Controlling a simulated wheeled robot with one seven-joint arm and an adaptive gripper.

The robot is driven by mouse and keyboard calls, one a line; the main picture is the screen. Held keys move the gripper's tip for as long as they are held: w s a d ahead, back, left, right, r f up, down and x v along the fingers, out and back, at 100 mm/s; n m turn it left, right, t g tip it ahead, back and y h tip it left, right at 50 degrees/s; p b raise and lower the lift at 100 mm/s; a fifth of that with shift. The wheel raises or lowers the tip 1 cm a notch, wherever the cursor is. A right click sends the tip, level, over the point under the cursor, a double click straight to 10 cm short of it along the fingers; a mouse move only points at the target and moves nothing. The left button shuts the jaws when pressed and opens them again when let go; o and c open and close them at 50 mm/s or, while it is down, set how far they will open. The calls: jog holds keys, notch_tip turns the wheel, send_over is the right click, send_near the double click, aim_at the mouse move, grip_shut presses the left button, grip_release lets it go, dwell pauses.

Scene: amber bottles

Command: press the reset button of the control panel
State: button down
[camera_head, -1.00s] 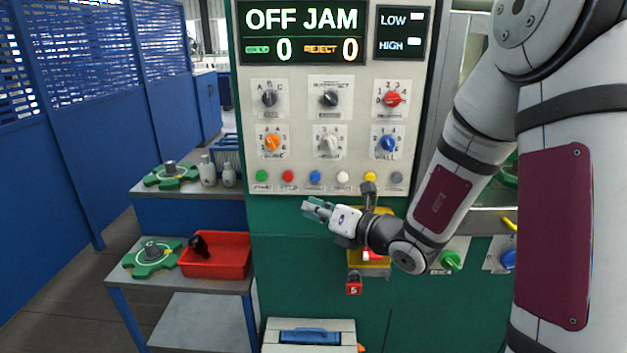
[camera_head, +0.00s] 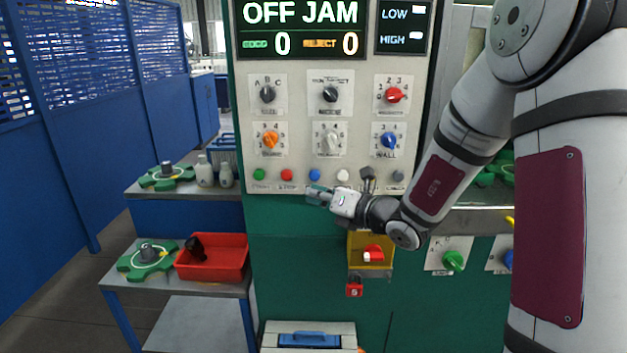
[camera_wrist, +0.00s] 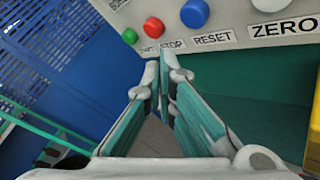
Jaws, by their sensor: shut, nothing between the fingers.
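The control panel (camera_head: 300,130) stands upright with a row of coloured buttons along its lower edge. The reset button is the blue one (camera_head: 314,175). In the wrist view the blue button (camera_wrist: 195,13) sits above the label RESET, right of the red stop button (camera_wrist: 154,28). My gripper (camera_head: 311,193) is just below the blue button in the head view. In the wrist view its fingers (camera_wrist: 162,68) are shut and empty, with the tips below and left of the blue button. No contact with the button shows.
The white ZERO button (camera_wrist: 272,3) and a green button (camera_wrist: 130,36) flank the row. Selector knobs (camera_head: 330,94) are above. Below is a yellow box (camera_head: 358,256) with a red switch and padlock. A red bin (camera_head: 232,268) stands on the lower left shelf.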

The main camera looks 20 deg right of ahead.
jog(key=shift+w+d, duration=0.25)
jog(key=shift+w, duration=0.45)
jog(key=shift+w+d, duration=0.2)
jog(key=shift+w, duration=0.5)
jog(key=shift+w, duration=0.15)
dwell(0.4)
jog(key=shift+w+d+b, duration=0.1)
jog(key=shift+w+b, duration=0.15)
jog(key=shift+b, duration=0.05)
jog(key=shift+w+d, duration=0.2)
jog(key=shift+w, duration=0.25)
dwell(0.6)
dwell(0.4)
jog(key=shift+s+a, duration=0.3)
jog(key=shift+s, duration=0.55)
jog(key=shift+s+p, duration=0.1)
jog(key=shift+p, duration=0.2)
jog(key=shift+s+a+p, duration=0.25)
jog(key=shift+s+p, duration=0.05)
jog(key=shift+s, duration=0.45)
jog(key=shift+s+a+p, duration=0.25)
jog(key=shift+s, duration=0.55)
jog(key=shift+s+a+p, duration=0.25)
jog(key=shift+s+p, duration=0.05)
jog(key=shift+s, duration=0.45)
jog(key=shift+a, duration=0.1)
